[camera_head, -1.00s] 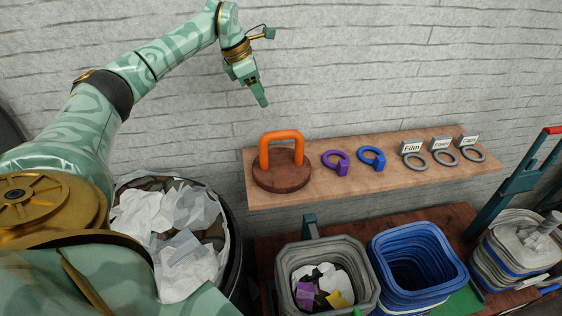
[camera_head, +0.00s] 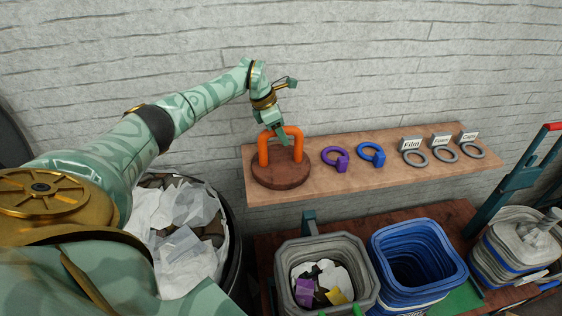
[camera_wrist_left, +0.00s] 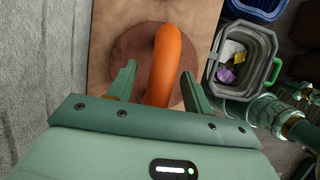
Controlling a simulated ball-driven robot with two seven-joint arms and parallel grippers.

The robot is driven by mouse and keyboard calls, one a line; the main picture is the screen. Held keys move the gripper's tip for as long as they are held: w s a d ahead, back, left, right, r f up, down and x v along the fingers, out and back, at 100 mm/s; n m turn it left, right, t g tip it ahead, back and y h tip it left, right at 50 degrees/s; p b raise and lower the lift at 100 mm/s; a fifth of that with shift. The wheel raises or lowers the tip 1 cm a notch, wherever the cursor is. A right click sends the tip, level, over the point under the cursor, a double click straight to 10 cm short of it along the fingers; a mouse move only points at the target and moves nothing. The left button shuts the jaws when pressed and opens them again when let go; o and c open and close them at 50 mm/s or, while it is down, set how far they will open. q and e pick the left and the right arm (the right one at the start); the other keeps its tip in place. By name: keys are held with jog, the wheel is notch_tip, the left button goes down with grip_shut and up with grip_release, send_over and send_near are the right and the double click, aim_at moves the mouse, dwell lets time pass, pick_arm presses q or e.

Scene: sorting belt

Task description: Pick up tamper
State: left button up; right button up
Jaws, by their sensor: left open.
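The tamper is a round dark brown wooden disc (camera_head: 281,176) with an orange arched handle (camera_head: 264,152). It stands upright on the left end of the wall shelf (camera_head: 345,180). My left gripper (camera_head: 283,140) is at the top of the handle in the head view. In the left wrist view its two fingers (camera_wrist_left: 158,82) are apart, one on each side of the orange handle (camera_wrist_left: 164,62), with visible gaps. The gripper is open and not closed on the handle. My right gripper is not in view.
On the shelf to the right are a purple ring (camera_head: 335,159), a blue ring (camera_head: 371,154) and several grey rings with label signs. Below stand a grey bin (camera_head: 290,252), a blue bin (camera_head: 385,245) and a bag-lined bin (camera_head: 180,236). The wall is close behind.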

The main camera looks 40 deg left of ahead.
pick_arm(q)
grip_shut()
jog(key=shift+r, duration=0.1)
jog(key=shift+r, duration=0.1)
dwell(1.1)
